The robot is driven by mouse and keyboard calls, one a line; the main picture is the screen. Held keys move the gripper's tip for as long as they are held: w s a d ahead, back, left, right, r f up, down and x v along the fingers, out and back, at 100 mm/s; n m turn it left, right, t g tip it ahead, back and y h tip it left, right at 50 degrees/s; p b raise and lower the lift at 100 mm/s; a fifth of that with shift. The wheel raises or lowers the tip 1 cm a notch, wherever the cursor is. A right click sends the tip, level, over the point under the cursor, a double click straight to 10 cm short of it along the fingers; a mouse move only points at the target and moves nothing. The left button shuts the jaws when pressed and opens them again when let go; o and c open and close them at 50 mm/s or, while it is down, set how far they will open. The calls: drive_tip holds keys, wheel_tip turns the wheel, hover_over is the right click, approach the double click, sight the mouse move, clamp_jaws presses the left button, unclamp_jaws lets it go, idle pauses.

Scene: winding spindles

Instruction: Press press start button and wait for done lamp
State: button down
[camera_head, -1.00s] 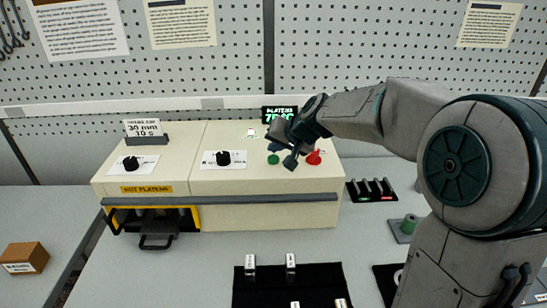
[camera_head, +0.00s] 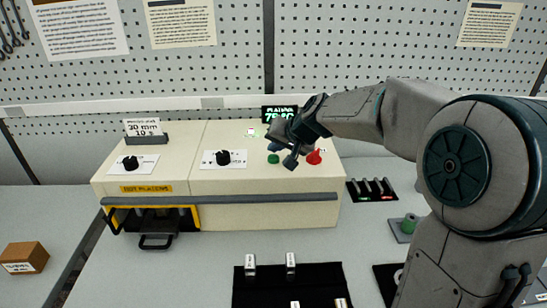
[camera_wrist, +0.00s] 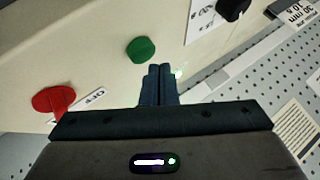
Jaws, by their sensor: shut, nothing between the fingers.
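The green button (camera_head: 273,159) sits on top of the cream press (camera_head: 265,214), left of the red knob (camera_head: 314,157). In the wrist view the green button (camera_wrist: 141,49) is just beyond my fingertips, up and left of them. My gripper (camera_head: 274,147) is shut and empty over the right part of the press; its fingers (camera_wrist: 159,70) are together, with a visible offset from the button. A small light (camera_head: 250,132) on the press top looks pinkish-white in the head view. A green glow (camera_wrist: 178,73) shows beside my fingers in the wrist view.
Two black dials (camera_head: 223,158) are on the press top. A lit display (camera_head: 279,113) behind is partly hidden by my arm. An open drawer with yellow edges (camera_head: 196,217) is at the front left. A black mat (camera_head: 320,275) with metal pieces lies in front.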

sight(276, 159)
drive_tip(key=shift+f+b, duration=0.4)
drive_tip(key=shift+b, duration=0.05)
drive_tip(key=shift+f+b, duration=0.45)
drive_tip(key=shift+b, duration=0.05)
idle(0.6)
drive_tip(key=shift+r, duration=0.1)
drive_tip(key=shift+r+p, duration=0.5)
drive_tip(key=shift+r, duration=0.3)
drive_tip(key=shift+r+p, duration=1.65)
drive_tip(key=shift+r, duration=0.9)
